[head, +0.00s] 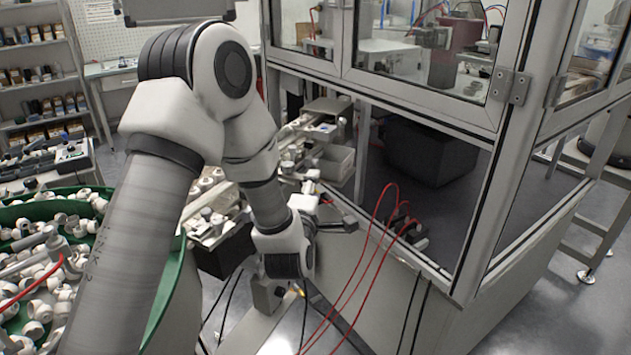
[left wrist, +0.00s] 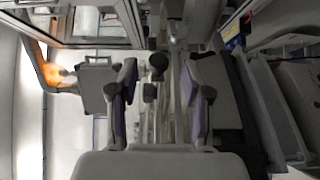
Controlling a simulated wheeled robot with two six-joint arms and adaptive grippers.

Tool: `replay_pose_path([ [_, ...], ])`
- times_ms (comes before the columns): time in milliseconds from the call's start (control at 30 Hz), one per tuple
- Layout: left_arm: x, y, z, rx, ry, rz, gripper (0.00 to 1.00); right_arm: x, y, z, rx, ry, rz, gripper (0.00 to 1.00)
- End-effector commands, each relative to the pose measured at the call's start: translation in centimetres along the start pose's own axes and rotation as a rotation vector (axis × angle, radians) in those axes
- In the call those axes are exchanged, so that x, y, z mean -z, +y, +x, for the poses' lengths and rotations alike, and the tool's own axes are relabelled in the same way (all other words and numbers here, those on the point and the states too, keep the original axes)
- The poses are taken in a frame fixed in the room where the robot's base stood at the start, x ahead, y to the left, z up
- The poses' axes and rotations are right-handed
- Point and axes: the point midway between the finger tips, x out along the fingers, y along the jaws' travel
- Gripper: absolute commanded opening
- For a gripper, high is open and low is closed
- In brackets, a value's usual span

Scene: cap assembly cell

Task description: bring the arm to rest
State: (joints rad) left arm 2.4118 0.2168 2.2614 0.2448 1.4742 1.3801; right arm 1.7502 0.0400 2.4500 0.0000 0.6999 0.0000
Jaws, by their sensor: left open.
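My left arm (head: 262,185) rises from the lower left of the head view, bends at the top and comes down to the wrist beside the machine cabinet. My left gripper (head: 338,212) is partly hidden by the wrist and points away, near the cabinet's open lower side. In the left wrist view its two fingers (left wrist: 160,105) stand wide apart with purple-tinted inner pads, and nothing is held between them. A small dark round-ended part (left wrist: 152,92) shows in the gap, apart from the pads. My right gripper is not in view.
The glazed cabinet (head: 420,85) stands close at the right, with red hoses (head: 372,250) looping at its front. A green-rimmed bowl (head: 170,290) of white caps is at the left. A conveyor rail with white parts (head: 205,215) lies behind the arm. Shelves stand at the back left.

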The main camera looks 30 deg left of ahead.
Motion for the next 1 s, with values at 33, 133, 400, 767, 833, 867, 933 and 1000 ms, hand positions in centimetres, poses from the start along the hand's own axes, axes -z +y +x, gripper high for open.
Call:
replay_pose_path([
  [33, -0.1, 0.0, -1.1, 0.001, -0.003, 0.003, 0.48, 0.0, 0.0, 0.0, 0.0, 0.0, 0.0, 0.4],
  [133, -0.1, 0.0, -2.7, 0.001, -0.003, 0.003, 0.48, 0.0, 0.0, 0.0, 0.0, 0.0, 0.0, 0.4],
  [400, -0.1, 0.0, -3.7, 0.0, -0.001, 0.001, 0.48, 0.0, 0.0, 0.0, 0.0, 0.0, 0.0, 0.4],
  [767, -0.1, -0.4, -3.7, 0.006, -0.001, 0.004, 0.48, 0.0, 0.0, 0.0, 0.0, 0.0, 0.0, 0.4],
  [833, -0.1, -2.1, -3.9, 0.037, -0.003, 0.018, 0.48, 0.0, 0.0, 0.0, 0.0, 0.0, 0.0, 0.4],
  [867, -0.1, -3.3, -4.1, 0.06, -0.005, 0.03, 0.48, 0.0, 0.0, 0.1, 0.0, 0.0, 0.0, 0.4],
  [933, -0.2, -7.5, -5.0, 0.136, -0.015, 0.071, 0.48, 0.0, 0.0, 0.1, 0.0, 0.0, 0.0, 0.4],
  [1000, -0.3, -12.9, -6.8, 0.245, -0.043, 0.123, 0.48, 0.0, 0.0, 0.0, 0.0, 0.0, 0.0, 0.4],
])
